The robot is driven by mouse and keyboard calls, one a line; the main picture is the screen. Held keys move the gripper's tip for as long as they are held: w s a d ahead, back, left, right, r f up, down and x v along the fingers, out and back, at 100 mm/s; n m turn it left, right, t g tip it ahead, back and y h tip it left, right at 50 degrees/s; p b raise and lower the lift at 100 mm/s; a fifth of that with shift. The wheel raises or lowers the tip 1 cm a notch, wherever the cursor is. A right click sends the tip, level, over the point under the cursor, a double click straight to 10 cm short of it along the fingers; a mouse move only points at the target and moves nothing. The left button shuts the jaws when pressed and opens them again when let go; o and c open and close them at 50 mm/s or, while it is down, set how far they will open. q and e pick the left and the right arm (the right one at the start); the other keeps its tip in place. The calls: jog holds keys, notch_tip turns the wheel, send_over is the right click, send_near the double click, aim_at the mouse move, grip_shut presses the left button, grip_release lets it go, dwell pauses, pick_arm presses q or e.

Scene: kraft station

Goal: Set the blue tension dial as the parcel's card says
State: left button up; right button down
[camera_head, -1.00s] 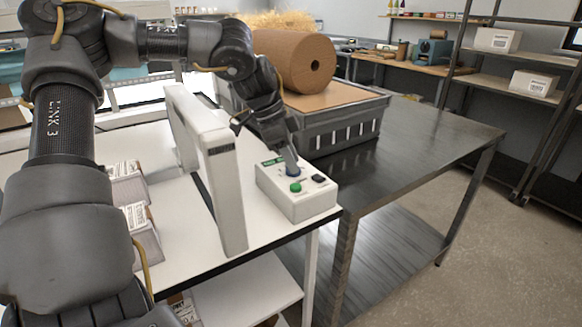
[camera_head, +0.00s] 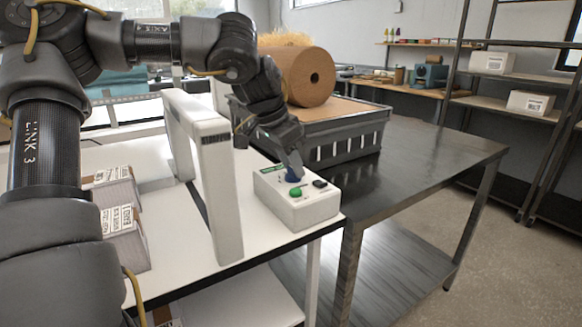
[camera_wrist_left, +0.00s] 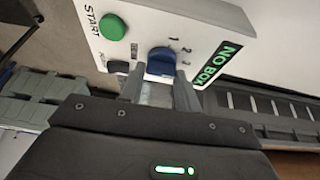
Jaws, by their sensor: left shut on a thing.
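The blue tension dial (camera_head: 293,176) sits on top of a white control box (camera_head: 290,208) at the table's right end. In the left wrist view the dial (camera_wrist_left: 161,62) shows beside small numerals, a green START button (camera_wrist_left: 112,27), a black switch (camera_wrist_left: 118,67) and a lit "NO BOX" display (camera_wrist_left: 217,64). My left gripper (camera_head: 294,168) reaches down onto the dial and is shut on it; its fingers (camera_wrist_left: 160,80) are at the dial's sides. Which numeral the dial points to is unclear. Parcels (camera_head: 125,237) with printed labels lie at the left; their print is too small to read. My right gripper is not in view.
A white arch frame (camera_head: 222,190) stands on the white table just left of the control box. A grey crate (camera_head: 350,140) with a brown paper roll (camera_head: 300,75) is behind the box. The dark metal table (camera_head: 430,150) is bare at the right.

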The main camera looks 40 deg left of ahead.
aim_at(291, 168)
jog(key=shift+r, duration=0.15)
pick_arm(q)
jog(key=o, duration=1)
jog(key=shift+r, duration=0.3)
notch_tip(291, 168, up, 2)
jog(key=shift+w+a+r, duration=0.1)
jog(key=shift+r, duration=0.15)
jog(key=s+d+r, duration=0.3)
jog(key=s+d+r+b, duration=0.1)
jog(key=s+d+r, duration=0.1)
jog(key=s+r, duration=0.1)
jog(key=s+d+r+b, duration=0.1)
jog(key=s+d+r, duration=0.2)
jog(key=s+r, duration=0.1)
jog(key=shift+s+d, duration=0.35)
jog(key=shift+s, duration=0.25)
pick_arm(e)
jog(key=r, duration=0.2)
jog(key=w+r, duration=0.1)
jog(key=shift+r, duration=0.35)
